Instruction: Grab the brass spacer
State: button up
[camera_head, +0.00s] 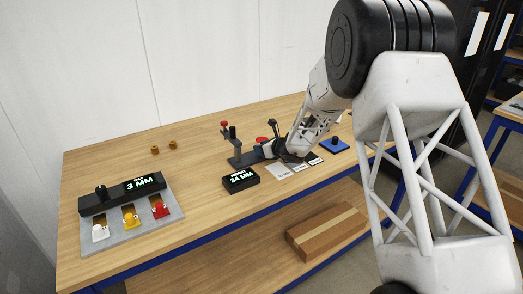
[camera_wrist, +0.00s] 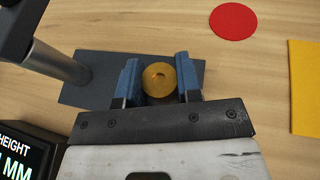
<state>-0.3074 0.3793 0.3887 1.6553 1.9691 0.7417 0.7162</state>
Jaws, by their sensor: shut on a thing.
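A round brass spacer (camera_wrist: 160,80) sits between the two blue fingers of my gripper (camera_wrist: 160,84) in the wrist view, with a finger against each side. The gripper is shut on it. Below it lies a dark base plate (camera_wrist: 93,68) with a metal post (camera_wrist: 55,62) on its left. In the head view my gripper (camera_head: 275,147) is at the height gauge stand (camera_head: 236,145); the arm hides the held spacer. Two more brass spacers (camera_head: 155,150) (camera_head: 173,144) stand on the table at the back left.
A display reading 24 MM (camera_head: 240,180) stands in front of the gauge stand. A fixture with a 3 MM display (camera_head: 122,194) and white, yellow and red pieces is at the left. A red disc (camera_wrist: 233,21) and a yellow sheet (camera_wrist: 305,85) lie right of the plate. The middle-left tabletop is clear.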

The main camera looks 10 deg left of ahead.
jog(key=shift+r, duration=0.1)
jog(key=shift+r, duration=1.4)
jog(key=shift+s+d+r, duration=0.1)
jog(key=shift+r, duration=0.25)
jog(key=s+d, duration=0.2)
jog(key=s, duration=0.2)
jog(key=s+d+r, duration=0.1)
jog(key=s+d, duration=0.1)
jog(key=s, duration=0.3)
jog(key=s+d, duration=0.2)
jog(key=s, duration=0.3)
jog(key=shift+s+d+r, duration=0.15)
jog(key=shift+s+r, duration=0.05)
jog(key=shift+s, duration=0.05)
